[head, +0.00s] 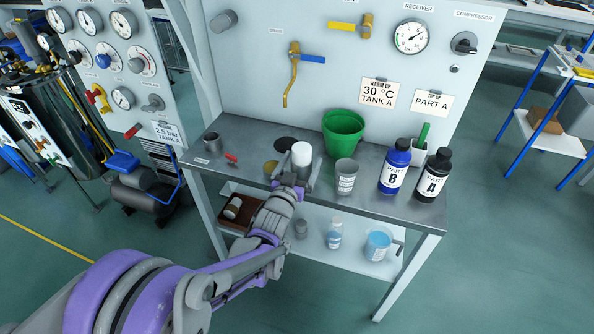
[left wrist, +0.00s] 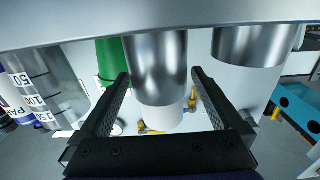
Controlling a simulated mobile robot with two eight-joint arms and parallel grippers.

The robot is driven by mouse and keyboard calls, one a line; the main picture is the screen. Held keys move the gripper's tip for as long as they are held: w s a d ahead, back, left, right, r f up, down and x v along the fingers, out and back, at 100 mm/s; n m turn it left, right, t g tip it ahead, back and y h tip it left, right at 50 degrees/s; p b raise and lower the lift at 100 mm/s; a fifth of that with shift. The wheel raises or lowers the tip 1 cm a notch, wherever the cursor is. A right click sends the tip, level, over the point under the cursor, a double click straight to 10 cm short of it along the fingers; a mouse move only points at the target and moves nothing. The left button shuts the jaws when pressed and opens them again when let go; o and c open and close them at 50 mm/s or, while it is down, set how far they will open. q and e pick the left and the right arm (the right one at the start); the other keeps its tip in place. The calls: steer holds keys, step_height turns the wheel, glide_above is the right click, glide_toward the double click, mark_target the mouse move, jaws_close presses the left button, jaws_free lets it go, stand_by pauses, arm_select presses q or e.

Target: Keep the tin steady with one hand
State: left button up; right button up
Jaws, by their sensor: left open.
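A metal tin (left wrist: 157,62) with a white upper part (head: 302,153) stands on the grey bench (head: 232,184). My left gripper (head: 297,171) is open at the tin's near side. In the left wrist view, which shows the scene upside down, the fingers of the gripper (left wrist: 159,76) lie on either side of the tin, with gaps visible. In the head view the gripper hides the tin's lower part. My right gripper is not in view.
A graduated cup (head: 345,177) stands close right of the tin, with a green bucket (head: 343,130) behind it. Bottles B (head: 394,168) and A (head: 432,177) stand farther right. A red-handled item (head: 231,158) lies left. The gauge panel (head: 260,85) rises behind.

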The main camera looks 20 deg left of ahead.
arm_select(q)
steer(key=shift+w, duration=0.2)
steer(key=shift+c, duration=0.2)
steer(key=c, duration=1.4)
